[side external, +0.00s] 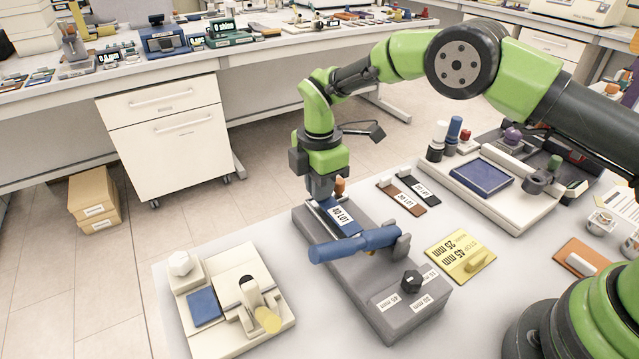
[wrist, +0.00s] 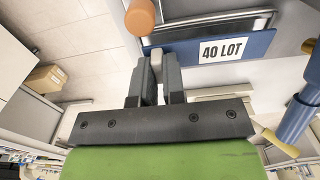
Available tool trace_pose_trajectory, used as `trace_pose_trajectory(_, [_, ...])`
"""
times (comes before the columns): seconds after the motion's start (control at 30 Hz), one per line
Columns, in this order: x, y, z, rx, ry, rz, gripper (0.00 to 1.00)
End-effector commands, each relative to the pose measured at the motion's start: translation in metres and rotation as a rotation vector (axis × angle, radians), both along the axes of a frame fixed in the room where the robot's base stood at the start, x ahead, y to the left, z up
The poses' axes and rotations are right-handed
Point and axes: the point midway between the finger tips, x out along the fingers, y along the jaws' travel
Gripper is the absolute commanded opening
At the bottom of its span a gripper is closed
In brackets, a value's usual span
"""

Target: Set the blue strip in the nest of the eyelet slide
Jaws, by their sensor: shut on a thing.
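The blue strip (side external: 343,221) carries a white label reading "40 LOT". It lies along the far end of the grey eyelet slide (side external: 385,297), a long block with a blue lever and a black knob. My gripper (side external: 322,196) points down at the strip's far end and is shut on its pale tab. In the wrist view the fingers (wrist: 156,74) close around this tab, and the blue strip (wrist: 262,48) extends to the right beside a metal bar. The nest is hidden under the strip; I cannot tell whether the strip is fully seated.
The blue lever (side external: 355,245) crosses the slide just in front of the strip. An orange knob (side external: 340,187) stands close behind my gripper. Brown (side external: 402,198) and black strips, a yellow plate (side external: 460,251) and a beige fixture (side external: 232,300) lie around the slide.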

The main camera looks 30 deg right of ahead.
Motion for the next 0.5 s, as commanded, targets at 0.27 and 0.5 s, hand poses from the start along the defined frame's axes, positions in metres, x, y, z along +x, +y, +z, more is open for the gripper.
trace_pose_trajectory(0.27, [-0.0001,0.0,-0.0036,0.0,0.001,0.0,0.0])
trace_pose_trajectory(0.5, [0.0001,0.0,-0.0097,0.0,0.0,0.0,0.0])
